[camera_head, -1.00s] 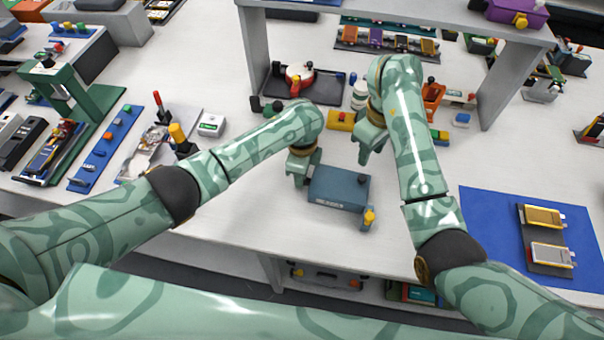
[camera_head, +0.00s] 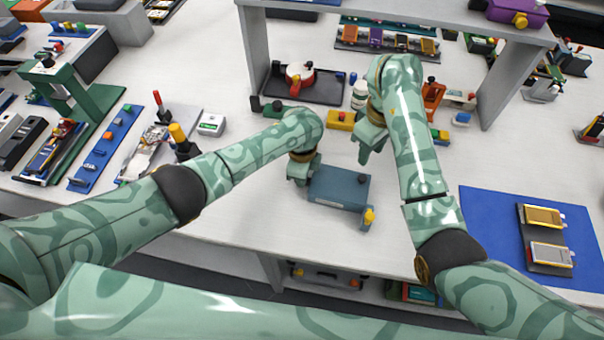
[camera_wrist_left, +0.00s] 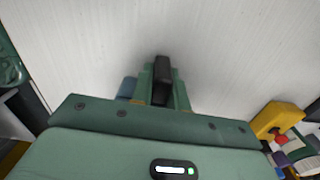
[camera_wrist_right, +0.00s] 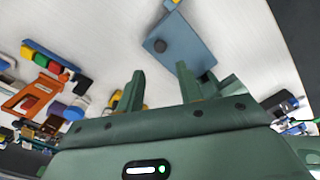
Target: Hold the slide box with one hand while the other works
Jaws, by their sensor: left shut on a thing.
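The slide box (camera_head: 338,188) is a blue-grey box with a dark knob on top and a yellow knob at its near right corner. It sits on the white table; the right wrist view shows it too (camera_wrist_right: 190,40). My left gripper (camera_head: 300,178) is at the box's left end. In the left wrist view its fingers (camera_wrist_left: 161,85) are close together around a dark piece, with a bit of blue box beside them. My right gripper (camera_head: 367,150) is open and empty above the table, behind and right of the box. Its fingers stand apart in the right wrist view (camera_wrist_right: 160,88).
A yellow block (camera_head: 341,121) and a white bottle (camera_head: 360,95) stand behind the box. A dark tray (camera_head: 325,86) lies further back, under a grey shelf frame. A blue mat (camera_head: 490,222) with two pouch cells is at right. Table around the box's front is clear.

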